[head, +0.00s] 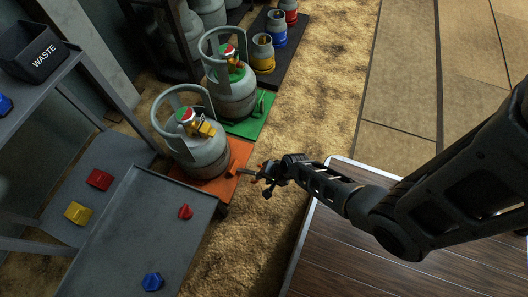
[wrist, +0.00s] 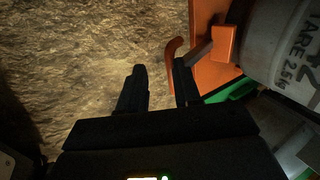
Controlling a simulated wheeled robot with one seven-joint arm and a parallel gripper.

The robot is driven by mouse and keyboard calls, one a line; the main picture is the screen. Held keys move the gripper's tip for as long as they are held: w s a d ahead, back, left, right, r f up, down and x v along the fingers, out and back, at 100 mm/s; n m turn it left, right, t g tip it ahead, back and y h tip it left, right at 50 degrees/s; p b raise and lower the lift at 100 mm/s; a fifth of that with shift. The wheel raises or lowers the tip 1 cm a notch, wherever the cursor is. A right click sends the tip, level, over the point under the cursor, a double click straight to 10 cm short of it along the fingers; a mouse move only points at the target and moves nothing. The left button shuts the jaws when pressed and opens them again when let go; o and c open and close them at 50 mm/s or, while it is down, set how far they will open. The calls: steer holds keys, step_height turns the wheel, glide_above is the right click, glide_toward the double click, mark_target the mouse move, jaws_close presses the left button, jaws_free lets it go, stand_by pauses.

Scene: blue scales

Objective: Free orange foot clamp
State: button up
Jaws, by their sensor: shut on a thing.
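The orange scale (head: 241,150) carries a grey gas cylinder (head: 203,158) with a red, white and green valve and a brass fitting. The orange foot clamp (head: 233,171) sits at the cylinder's foot on its right side. In the wrist view the clamp shows as an orange block (wrist: 223,43) with a grey bar and an orange handle end (wrist: 172,50). My gripper (head: 258,173) reaches in from the right and is shut on the clamp's handle. Its two dark fingers (wrist: 159,72) show in the wrist view; the exact contact is partly hidden.
A second cylinder (head: 237,95) stands on a green scale (head: 262,112) just behind. Small blue and yellow canisters stand farther back. A grey tray table (head: 130,240) holds a red knob (head: 185,211) and a blue one (head: 152,282). Bare ground lies right of the scales.

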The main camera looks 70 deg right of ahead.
steer(key=shift+x, duration=0.8)
steer(key=p+v, duration=0.6)
steer(key=v, duration=0.3)
steer(key=shift+r, duration=0.15)
steer(key=shift+s+r, duration=0.1)
steer(key=s+a+r+n+t, duration=0.35)
steer(key=r+n, duration=0.25)
steer(key=r, duration=1)
steer(key=s+a+r+n+t, duration=0.3)
steer(key=a+r+n, duration=0.25)
steer(key=r, duration=1.05)
steer(key=s+a+r+n+t, duration=0.35)
steer(key=r+n, duration=0.25)
steer(key=r, duration=1)
step_height(320, 180, up, 25)
steer(key=p, duration=2.6)
steer(key=shift+w+r+g, duration=0.15)
steer(key=shift+w+g, duration=0.1)
steer(key=shift+g, duration=0.05)
